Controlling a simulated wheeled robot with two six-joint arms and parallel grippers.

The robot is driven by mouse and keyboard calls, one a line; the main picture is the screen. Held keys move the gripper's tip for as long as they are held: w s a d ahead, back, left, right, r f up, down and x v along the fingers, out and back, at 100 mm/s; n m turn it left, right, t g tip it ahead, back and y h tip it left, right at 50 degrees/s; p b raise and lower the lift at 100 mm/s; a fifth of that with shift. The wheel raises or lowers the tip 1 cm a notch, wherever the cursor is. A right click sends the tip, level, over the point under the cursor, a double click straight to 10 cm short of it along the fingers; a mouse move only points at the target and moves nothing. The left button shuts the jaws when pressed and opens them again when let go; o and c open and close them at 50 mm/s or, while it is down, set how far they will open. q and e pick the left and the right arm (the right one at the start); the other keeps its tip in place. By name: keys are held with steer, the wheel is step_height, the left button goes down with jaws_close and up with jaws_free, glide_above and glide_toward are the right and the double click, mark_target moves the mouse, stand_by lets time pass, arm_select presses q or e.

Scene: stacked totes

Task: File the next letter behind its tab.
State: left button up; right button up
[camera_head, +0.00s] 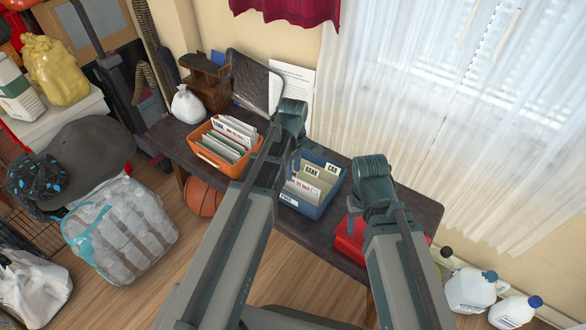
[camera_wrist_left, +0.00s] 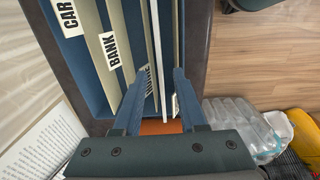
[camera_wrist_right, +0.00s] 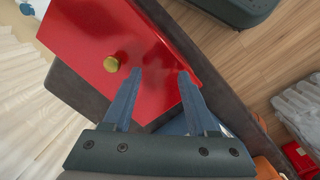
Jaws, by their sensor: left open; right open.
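The blue tote (camera_head: 305,208) stands mid-table, with cream tab dividers lettered CAR (camera_wrist_left: 67,17) and BANK (camera_wrist_left: 110,50). A third divider's label (camera_wrist_left: 146,80) is partly hidden by a finger. A white letter (camera_wrist_left: 164,50) stands upright at the front of the tote. My left gripper (camera_wrist_left: 163,72) is open, its fingers on either side of that letter's edge; I cannot tell if they touch it. The orange tote (camera_head: 213,160) left of the blue one holds several upright letters (camera_head: 235,130). My right gripper (camera_wrist_right: 160,72) is open and empty over the red box (camera_wrist_right: 95,40).
A white bag (camera_head: 187,105), a brown wooden stand (camera_head: 203,80) and a propped paper sheet (camera_head: 293,85) are at the back left. A curtain (camera_head: 450,120) hangs behind.

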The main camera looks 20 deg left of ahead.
arm_select(q)
step_height(320, 180, up, 14)
steer(key=p, duration=1.3)
steer(key=shift+p, duration=0.4)
arm_select(e)
step_height(320, 180, up, 14)
arm_select(q)
steer(key=shift+f, duration=0.15)
arm_select(e)
steer(key=shift+f, duration=0.1)
arm_select(q)
steer(key=s+d+m+y, duration=0.1)
steer(key=s+d+m, duration=1)
steer(key=s+m, duration=0.55)
step_height(320, 180, up, 13)
steer(key=w+m+p, duration=0.1)
steer(key=w+p, duration=0.1)
steer(key=p, duration=1.1)
steer(key=shift+a, duration=0.25)
arm_select(e)
step_height(320, 180, up, 13)
